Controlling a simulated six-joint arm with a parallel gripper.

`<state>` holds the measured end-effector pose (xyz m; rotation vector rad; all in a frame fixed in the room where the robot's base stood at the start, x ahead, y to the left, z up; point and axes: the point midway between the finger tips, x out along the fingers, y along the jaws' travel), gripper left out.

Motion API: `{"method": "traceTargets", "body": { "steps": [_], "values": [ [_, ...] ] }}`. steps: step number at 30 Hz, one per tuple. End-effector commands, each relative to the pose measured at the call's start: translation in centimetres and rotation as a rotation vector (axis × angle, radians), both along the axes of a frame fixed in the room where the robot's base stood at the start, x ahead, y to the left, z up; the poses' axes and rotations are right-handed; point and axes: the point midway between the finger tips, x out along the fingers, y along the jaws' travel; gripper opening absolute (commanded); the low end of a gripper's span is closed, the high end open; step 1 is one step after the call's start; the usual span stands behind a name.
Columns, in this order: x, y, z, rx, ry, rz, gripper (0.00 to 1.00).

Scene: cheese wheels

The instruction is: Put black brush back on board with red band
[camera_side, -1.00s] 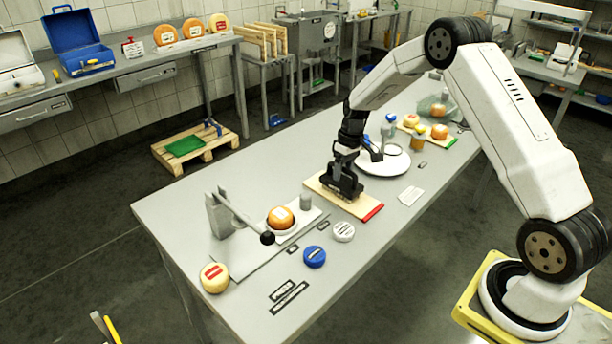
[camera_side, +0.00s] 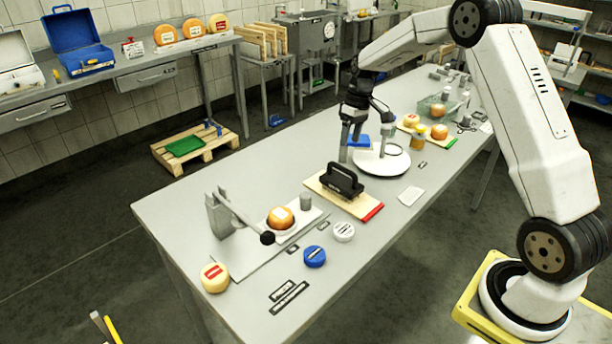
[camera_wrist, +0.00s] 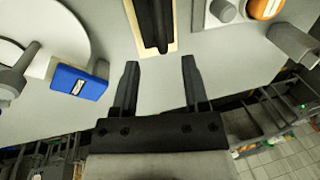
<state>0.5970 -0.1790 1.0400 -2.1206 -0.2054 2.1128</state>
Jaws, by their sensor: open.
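The black brush (camera_side: 343,181) sits upright on the wooden board with the red band (camera_side: 371,212), handle on top, in the side view. In the wrist view the brush (camera_wrist: 154,24) shows ahead of the fingers, with strips of the pale board (camera_wrist: 133,22) on either side; the red band is out of that view. My gripper (camera_side: 367,141) is open and empty, raised above and behind the brush near the white round plate (camera_side: 375,166). In the wrist view its fingers (camera_wrist: 160,68) are apart with bare table between them.
A blue block (camera_wrist: 78,82) lies left of my fingers in the wrist view. A lever press (camera_side: 218,215) with an orange cheese (camera_side: 280,217) stands left of the board. A blue lid (camera_side: 314,256) and a white lid (camera_side: 343,231) lie in front. A white card (camera_side: 411,196) is to the right.

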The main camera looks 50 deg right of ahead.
Motion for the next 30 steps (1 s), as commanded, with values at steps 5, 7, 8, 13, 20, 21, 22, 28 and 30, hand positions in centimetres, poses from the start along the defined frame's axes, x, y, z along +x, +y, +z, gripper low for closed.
{"method": "traceTargets", "body": {
  "steps": [5, 7, 8, 13, 20, 21, 22, 28, 30],
  "values": [
    [0.0, -0.3, 1.6, 0.000, 0.000, 0.000, 0.58],
    [0.0, -0.4, 1.9, 0.000, 0.001, 0.000, 0.58],
    [0.0, -0.4, 2.0, 0.000, 0.001, 0.000, 0.58],
    [0.0, -0.4, 2.1, 0.000, 0.001, 0.000, 0.58],
    [0.0, -0.4, 2.1, 0.000, 0.001, 0.000, 0.58],
    [0.0, -0.4, 2.1, 0.000, 0.001, 0.000, 0.58],
    [0.0, -0.4, 2.1, 0.000, 0.001, 0.000, 0.58],
    [-0.1, -0.2, 2.1, -0.003, 0.001, 0.000, 0.58],
    [-0.3, 0.2, 2.1, -0.009, -0.002, -0.001, 0.58]
  ]
}}
